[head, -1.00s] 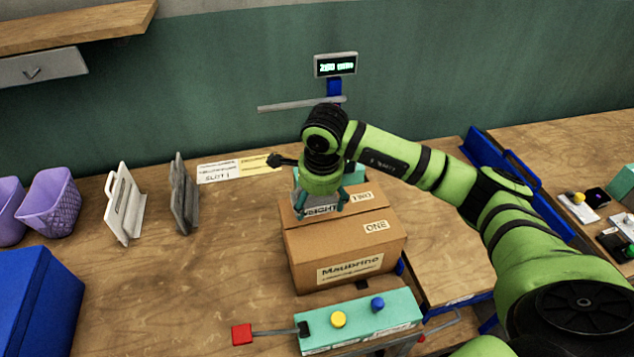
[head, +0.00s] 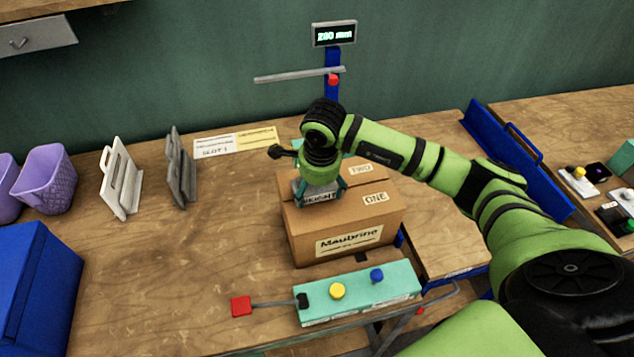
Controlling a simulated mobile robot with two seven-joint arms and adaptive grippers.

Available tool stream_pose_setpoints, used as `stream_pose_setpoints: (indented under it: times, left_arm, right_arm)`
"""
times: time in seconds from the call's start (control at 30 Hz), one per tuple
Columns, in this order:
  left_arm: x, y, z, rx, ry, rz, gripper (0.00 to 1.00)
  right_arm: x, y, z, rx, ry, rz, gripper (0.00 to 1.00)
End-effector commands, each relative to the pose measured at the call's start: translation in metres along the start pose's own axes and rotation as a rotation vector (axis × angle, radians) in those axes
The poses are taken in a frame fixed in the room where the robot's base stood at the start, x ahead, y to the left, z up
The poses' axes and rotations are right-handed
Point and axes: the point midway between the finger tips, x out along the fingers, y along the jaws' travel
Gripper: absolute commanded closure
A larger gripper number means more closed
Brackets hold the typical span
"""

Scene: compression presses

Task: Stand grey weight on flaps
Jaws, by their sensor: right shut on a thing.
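A cardboard box (head: 340,222) labelled Maubrine stands on the bench, with its top flaps marked ONE and TWO. My right gripper (head: 319,186) is over the left part of the box top, pointing down. It is shut on the grey weight (head: 318,197), whose label shows between the teal fingers. The weight is upright at the flaps; I cannot tell whether it touches them. The gripper and arm hide part of the weight and the far flap area. My left gripper is not in view.
A teal control box (head: 358,292) with yellow and blue buttons is in front of the box. A display (head: 334,33) reads about 280 mm. Two plates with handles (head: 121,180) (head: 181,170) stand left. Blue and purple bins are further left. The bench left of the box is clear.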

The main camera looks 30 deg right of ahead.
Motion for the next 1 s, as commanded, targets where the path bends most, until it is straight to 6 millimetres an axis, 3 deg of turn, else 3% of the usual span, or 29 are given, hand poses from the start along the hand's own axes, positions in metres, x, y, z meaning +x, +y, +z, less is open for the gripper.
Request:
stream_pose_setpoints:
  times: [0.37,1.0]
  left_arm:
    - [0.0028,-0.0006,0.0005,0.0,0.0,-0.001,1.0]
    - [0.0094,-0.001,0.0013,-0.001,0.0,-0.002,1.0]
  right_arm:
    - [-0.0059,-0.0049,0.0005,0.003,-0.005,-0.014,0.75]
    - [0.0006,-0.0037,0.0005,0.003,-0.005,-0.014,0.75]
